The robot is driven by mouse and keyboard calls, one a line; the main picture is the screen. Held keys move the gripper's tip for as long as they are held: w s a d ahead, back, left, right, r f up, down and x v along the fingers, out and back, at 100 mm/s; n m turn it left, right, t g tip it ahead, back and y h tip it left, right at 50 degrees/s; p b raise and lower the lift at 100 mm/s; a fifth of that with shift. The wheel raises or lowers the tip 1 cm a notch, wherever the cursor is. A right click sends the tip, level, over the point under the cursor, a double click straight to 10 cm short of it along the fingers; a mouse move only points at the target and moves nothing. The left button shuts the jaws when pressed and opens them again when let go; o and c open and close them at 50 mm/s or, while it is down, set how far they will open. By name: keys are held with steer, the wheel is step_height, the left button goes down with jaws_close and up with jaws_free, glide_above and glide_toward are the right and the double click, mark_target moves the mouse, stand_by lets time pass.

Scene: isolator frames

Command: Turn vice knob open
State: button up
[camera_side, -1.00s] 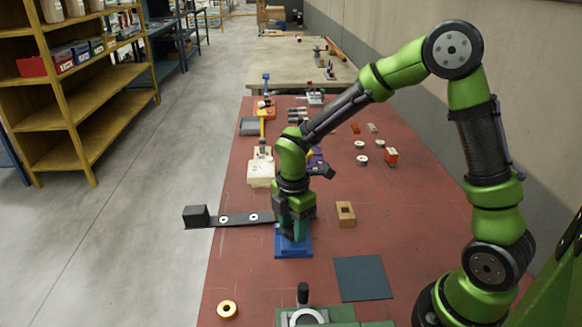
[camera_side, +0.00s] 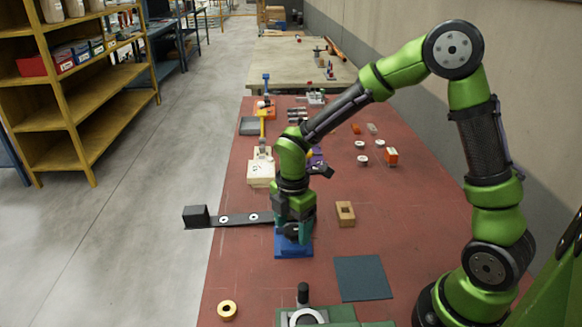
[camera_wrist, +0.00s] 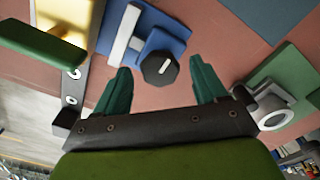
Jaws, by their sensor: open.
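The blue vice (camera_side: 293,248) sits on the red bench under my gripper (camera_side: 294,230). It also shows in the wrist view (camera_wrist: 172,43) with a pale bar (camera_wrist: 122,36) across it. Its dark faceted knob (camera_wrist: 158,70) has a white mark on top. My gripper (camera_wrist: 160,66) has two teal fingers, spread wide, one to each side of the knob in the wrist view. A gap shows between each finger and the knob. The side view mostly hides the knob behind the gripper, so I cannot tell the exact finger height.
A dark flat bar (camera_side: 232,220) with a block (camera_side: 196,216) at its end juts left past the bench edge. A wooden block (camera_side: 345,213) and a dark flat plate (camera_side: 362,278) lie to the right. A green fixture (camera_side: 340,315) stands in front, near a brass ring (camera_side: 227,310).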

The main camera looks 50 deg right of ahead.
mark_target(291, 229)
step_height(291, 229, up, 17)
stand_by(0.5)
steer(key=shift+f, duration=0.1)
steer(key=s+d+r+m+t+y, duration=0.2)
steer(key=s+m+t, duration=0.5)
steer(key=s+m, duration=0.7)
steer(key=m, duration=0.7)
